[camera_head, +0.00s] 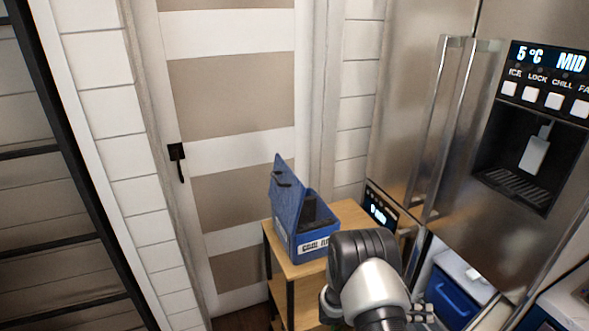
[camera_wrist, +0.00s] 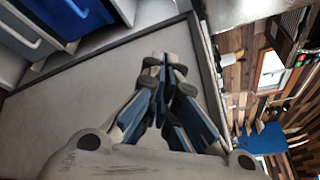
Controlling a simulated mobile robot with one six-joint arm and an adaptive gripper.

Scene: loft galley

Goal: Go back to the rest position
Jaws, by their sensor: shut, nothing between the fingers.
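My gripper (camera_wrist: 168,72) shows in the wrist view with its blue-and-grey fingers drawn together and nothing between them. In the head view my arm reaches in from the bottom, right of centre, in front of a small wooden stand. Only a small part of what may be the gripper shows beside the wrist there, so its fingertips cannot be made out. It appears apart from the blue cooler box (camera_head: 298,228), which stands on the stand with its lid up.
The wooden stand (camera_head: 347,214) is close to my arm. A steel fridge (camera_head: 408,110) with long handles and a dispenser (camera_head: 530,150) fills the right. A blue drawer (camera_head: 455,297) shows low right. A panelled door (camera_head: 230,95) is behind; a dark ladder-like frame (camera_head: 60,150) is left.

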